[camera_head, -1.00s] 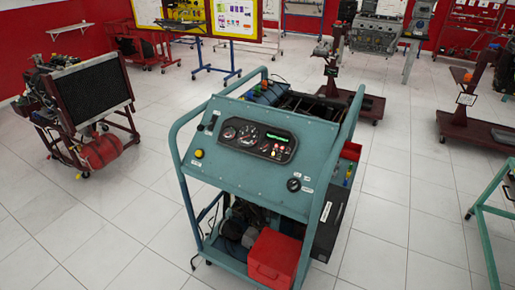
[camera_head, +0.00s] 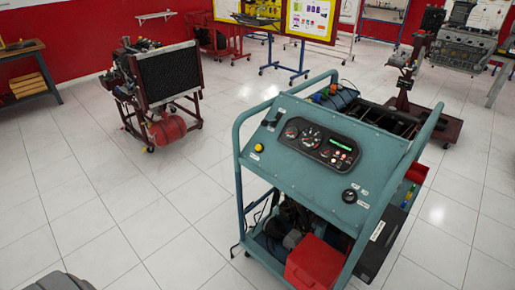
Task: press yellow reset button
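A yellow button (camera_head: 259,148) sits at the left edge of the sloped teal control panel (camera_head: 300,168) of a wheeled engine trainer. The panel also carries a dark gauge cluster (camera_head: 321,143) with a green display and a black round knob (camera_head: 349,196) at lower right. Neither gripper can be made out in the head view. A dark grey rounded shape at the bottom left edge may be part of my own body.
A radiator engine stand (camera_head: 160,95) with a red tank stands at left. A workbench (camera_head: 22,72) is at far left. A red box (camera_head: 314,262) sits on the trainer's lower shelf. White tiled floor is open left of the trainer.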

